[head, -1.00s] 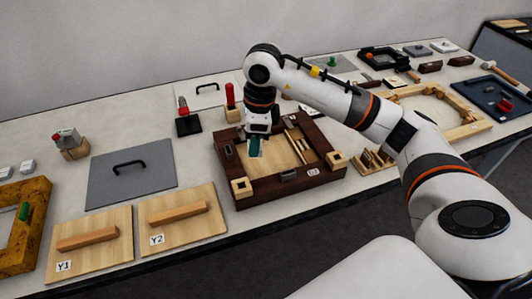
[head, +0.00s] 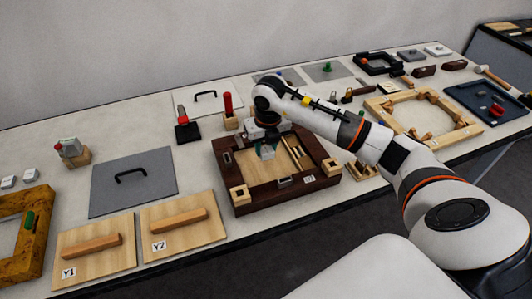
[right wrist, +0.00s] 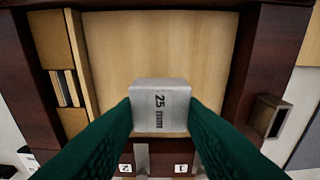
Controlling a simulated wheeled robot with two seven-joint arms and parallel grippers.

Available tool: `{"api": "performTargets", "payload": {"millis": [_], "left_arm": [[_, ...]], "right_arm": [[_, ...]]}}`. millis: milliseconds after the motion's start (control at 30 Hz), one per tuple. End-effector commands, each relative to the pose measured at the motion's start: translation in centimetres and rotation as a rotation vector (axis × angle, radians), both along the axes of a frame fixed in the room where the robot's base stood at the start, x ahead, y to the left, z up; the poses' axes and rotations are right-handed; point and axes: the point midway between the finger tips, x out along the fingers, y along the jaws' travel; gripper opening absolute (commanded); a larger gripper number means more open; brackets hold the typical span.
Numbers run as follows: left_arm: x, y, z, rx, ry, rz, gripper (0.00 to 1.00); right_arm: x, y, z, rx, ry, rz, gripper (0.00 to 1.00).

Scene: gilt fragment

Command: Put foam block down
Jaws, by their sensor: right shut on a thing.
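A pale grey block marked "25 mm" (right wrist: 160,107), which I take to be the foam block, is gripped between the green fingers of my right gripper (right wrist: 160,115) in the right wrist view. In the head view my right gripper (head: 266,152) is low over the inside of the dark wooden frame (head: 262,196), and its fingers hide most of the block. A pale wood panel (right wrist: 160,45) lies inside the frame, beyond the block in the wrist view. I cannot tell whether the block touches it. My left gripper is not in view.
Two boards with wooden handles, Y1 (head: 95,262) and Y2 (head: 183,235), lie left of the frame. A grey panel with a black handle (head: 133,181) lies behind them. Red-handled tools (head: 228,105) stand behind the frame. A light wooden frame (head: 425,135) lies to the right.

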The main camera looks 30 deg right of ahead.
Motion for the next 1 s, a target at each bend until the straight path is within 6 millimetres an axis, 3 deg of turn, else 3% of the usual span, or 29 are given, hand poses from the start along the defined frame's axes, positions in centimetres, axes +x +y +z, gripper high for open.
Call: {"api": "performTargets", "payload": {"millis": [267,600,633,767,1000], "left_arm": [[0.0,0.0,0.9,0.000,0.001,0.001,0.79],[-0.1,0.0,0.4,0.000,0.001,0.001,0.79],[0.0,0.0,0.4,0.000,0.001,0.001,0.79],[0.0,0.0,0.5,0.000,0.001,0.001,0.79],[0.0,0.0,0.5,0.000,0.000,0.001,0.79]], "right_arm": [[-0.1,0.0,-3.4,0.001,0.003,0.001,0.14],[0.0,0.0,-4.0,0.000,0.000,0.002,0.14],[0.0,0.0,-3.9,0.000,0.000,0.002,0.37],[0.0,0.0,-3.8,0.000,0.000,0.002,0.57],[0.0,0.0,-3.8,0.000,0.000,0.002,0.57]]}}
